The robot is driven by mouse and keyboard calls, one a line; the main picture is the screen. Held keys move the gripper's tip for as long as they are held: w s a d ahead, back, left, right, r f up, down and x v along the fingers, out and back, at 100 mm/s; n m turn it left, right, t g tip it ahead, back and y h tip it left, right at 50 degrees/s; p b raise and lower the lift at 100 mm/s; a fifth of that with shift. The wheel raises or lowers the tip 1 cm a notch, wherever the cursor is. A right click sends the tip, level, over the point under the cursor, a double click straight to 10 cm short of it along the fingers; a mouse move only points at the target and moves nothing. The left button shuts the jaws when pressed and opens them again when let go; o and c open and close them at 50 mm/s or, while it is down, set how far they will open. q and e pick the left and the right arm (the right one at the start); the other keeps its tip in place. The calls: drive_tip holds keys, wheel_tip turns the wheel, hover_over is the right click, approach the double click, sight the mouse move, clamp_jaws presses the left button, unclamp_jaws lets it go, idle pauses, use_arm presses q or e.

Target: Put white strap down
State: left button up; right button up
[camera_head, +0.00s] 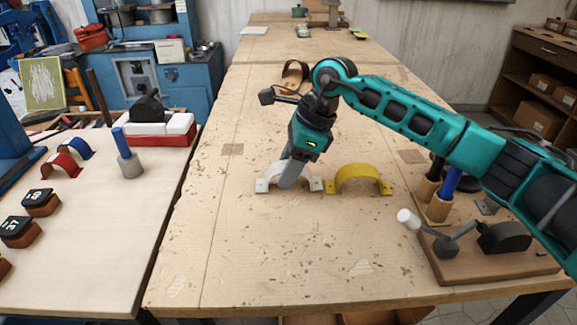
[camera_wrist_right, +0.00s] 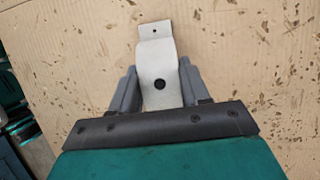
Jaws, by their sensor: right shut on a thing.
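The white strap (camera_head: 275,176) is an arched band with flat end tabs, low at the middle of the wooden table (camera_head: 230,255). My right gripper (camera_head: 287,183) points down and is shut on it; the fingers hide part of the arch. In the right wrist view the strap (camera_wrist_right: 156,60) lies between the two fingers of the gripper (camera_wrist_right: 158,85), with a hole in its far tab and a dark round spot on the band. The strap appears at the table surface, but I cannot tell whether it touches. My left gripper is not in view.
A yellow strap (camera_head: 358,178) stands just right of the white one. A wooden board with tools (camera_head: 490,262) is at the right front. A side table (camera_head: 85,250) at left holds red and blue straps.

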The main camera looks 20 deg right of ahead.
drive_tip(key=shift+f, duration=0.15)
drive_tip(key=shift+f, duration=0.1)
drive_tip(key=o, duration=1)
drive_tip(key=shift+o, duration=0.2)
drive_tip(key=v, duration=1.2)
drive_tip(key=shift+b, duration=0.3)
drive_tip(key=shift+s, duration=0.1)
